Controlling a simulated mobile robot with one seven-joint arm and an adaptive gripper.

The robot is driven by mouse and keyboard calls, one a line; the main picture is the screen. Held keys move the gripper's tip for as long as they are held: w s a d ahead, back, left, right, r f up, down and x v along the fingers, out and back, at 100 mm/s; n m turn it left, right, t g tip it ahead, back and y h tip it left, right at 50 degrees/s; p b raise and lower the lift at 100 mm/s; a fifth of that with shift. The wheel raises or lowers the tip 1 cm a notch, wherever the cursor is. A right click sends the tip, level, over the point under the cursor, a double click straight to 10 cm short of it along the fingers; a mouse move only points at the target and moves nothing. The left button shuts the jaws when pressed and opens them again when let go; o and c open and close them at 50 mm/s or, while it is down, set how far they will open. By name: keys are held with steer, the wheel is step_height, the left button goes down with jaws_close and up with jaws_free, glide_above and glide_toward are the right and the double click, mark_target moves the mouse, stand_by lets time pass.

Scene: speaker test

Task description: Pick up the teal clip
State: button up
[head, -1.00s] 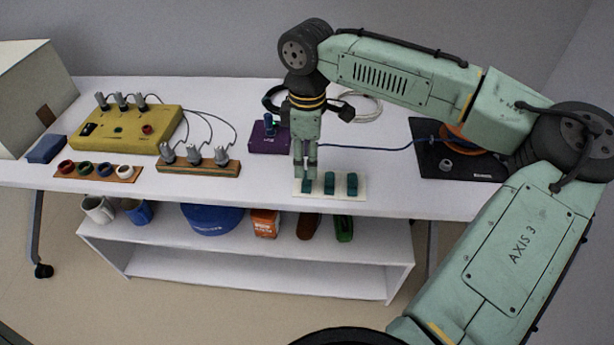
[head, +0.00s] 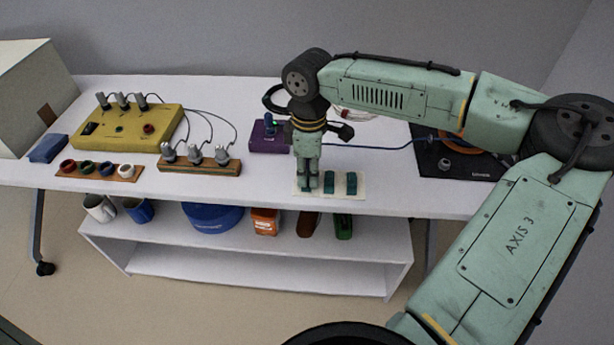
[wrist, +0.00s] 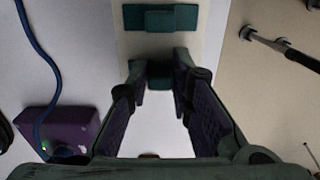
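Several teal clips lie in a row on a cream card (head: 362,186) at the table's front edge. The middle clip (head: 329,184) and the right clip (head: 351,184) are uncovered in the head view. My gripper (head: 307,187) is down over the leftmost clip and mostly hides it there. In the wrist view my gripper (wrist: 160,78) is open, with one finger on each side of this teal clip (wrist: 158,72). Small gaps seem to show beside the clip's raised block. Another teal clip (wrist: 172,18) lies beyond the fingertips.
A purple box (head: 266,137) with a blue cable stands behind the card; it also shows in the wrist view (wrist: 70,128). A black plate (head: 445,163) is to the right.

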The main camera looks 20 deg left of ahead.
steer(key=shift+c, duration=0.7)
steer(key=shift+r, duration=0.1)
steer(key=shift+r, duration=0.55)
step_height(320, 180, up, 2)
steer(key=shift+r+b, duration=0.1)
steer(key=shift+b, duration=0.4)
steer(key=s+d+b, duration=0.1)
steer(key=s+d, duration=0.1)
steer(key=s, duration=0.5)
steer(key=s+d+r+b, duration=0.1)
steer(key=s+d, duration=0.1)
steer(key=s, duration=0.6)
steer(key=shift+s+d+r, duration=0.2)
steer(key=shift+d+r, duration=0.05)
